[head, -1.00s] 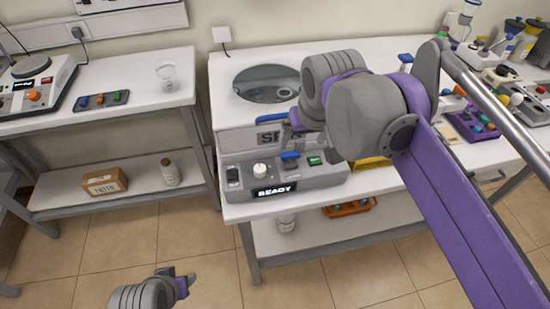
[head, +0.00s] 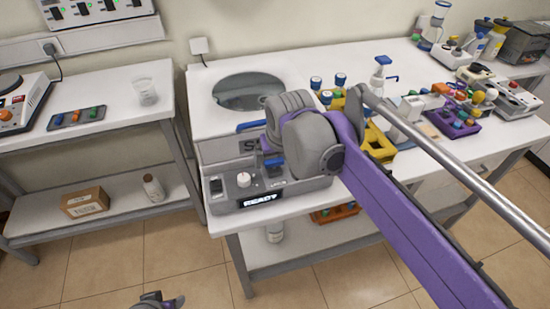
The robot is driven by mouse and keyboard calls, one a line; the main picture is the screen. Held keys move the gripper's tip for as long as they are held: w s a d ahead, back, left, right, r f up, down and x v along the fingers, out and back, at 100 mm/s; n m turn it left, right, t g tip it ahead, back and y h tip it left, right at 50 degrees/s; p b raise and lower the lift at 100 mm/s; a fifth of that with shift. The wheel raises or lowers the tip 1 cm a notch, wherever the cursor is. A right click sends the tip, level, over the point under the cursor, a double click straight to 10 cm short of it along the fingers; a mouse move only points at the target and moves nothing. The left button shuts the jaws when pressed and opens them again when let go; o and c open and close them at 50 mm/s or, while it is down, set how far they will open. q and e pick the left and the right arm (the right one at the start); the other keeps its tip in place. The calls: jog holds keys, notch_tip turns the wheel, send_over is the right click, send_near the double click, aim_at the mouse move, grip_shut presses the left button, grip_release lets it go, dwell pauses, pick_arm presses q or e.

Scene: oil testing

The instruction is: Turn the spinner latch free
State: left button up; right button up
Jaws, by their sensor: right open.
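The spinner (head: 206,150) is a grey box with a round dark lid window (head: 248,90) on its white top and a lit READY display (head: 260,202) on its front panel. A blue handle (head: 251,126) lies at the top front edge, left of my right wrist. A second blue part (head: 273,162) shows lower, above the front panel. I cannot tell which is the latch. My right gripper (head: 268,147) is open at the spinner's front, by these blue parts; my wrist hides much of it, and contact cannot be told. My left gripper (head: 165,301) barely shows at the bottom edge.
A yellow rack (head: 378,142), a pump bottle (head: 382,78) and a purple tray (head: 450,124) stand on the bench to the right. The left table holds a beaker (head: 145,90) and a button strip (head: 77,118). Floor is clear in front.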

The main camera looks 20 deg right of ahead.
jog(key=c, duration=1.4)
jog(key=shift+o, duration=0.2)
jog(key=n, duration=0.1)
jog(key=n+y+p, duration=0.1)
jog(key=n+p, duration=0.1)
jog(key=n, duration=0.1)
jog(key=shift+w+d+r+y, duration=0.1)
jog(key=shift+d+y, duration=0.15)
jog(key=shift+y, duration=0.05)
jog(key=shift+w+d+n+g+y+p, duration=0.1)
jog(key=shift+n+g+y+p, duration=0.35)
jog(key=shift+n, duration=0.75)
jog(key=shift+n+g+y+p, duration=0.15)
jog(key=shift+n+y+p, duration=0.35)
jog(key=shift+n, duration=0.7)
jog(key=o, duration=1.4)
jog(key=shift+c, duration=0.2)
